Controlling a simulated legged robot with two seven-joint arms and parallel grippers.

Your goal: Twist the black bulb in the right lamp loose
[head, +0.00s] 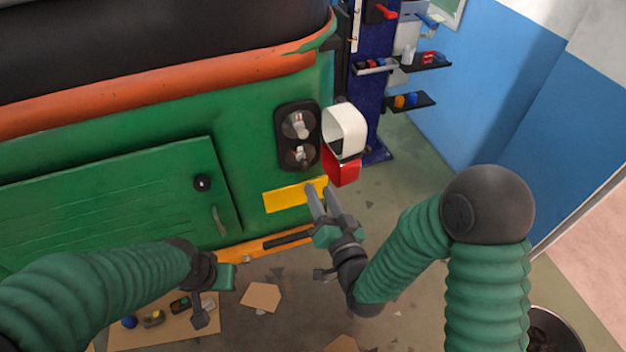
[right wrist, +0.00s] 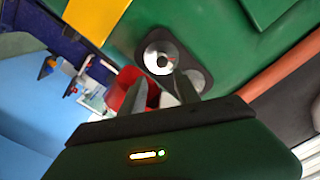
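The right lamp (head: 297,137) is a dark oval housing on the green rickshaw with two round reflectors, one above the other. The lamp also shows in the right wrist view (right wrist: 160,57), just beyond the fingertips. Its white and red cover (head: 344,140) stands swung out to the right. My right gripper (head: 322,188) is open and empty, below the lamp beside the yellow plate. My left gripper (head: 207,290) is low at left; its fingers are unclear.
The yellow plate (head: 292,196) and orange bumper (head: 258,245) lie below the lamp. A blue post with small trays (head: 410,101) stands right of the rickshaw. Cardboard with small parts (head: 165,330) lies on the floor at left. A bucket (head: 555,328) stands at lower right.

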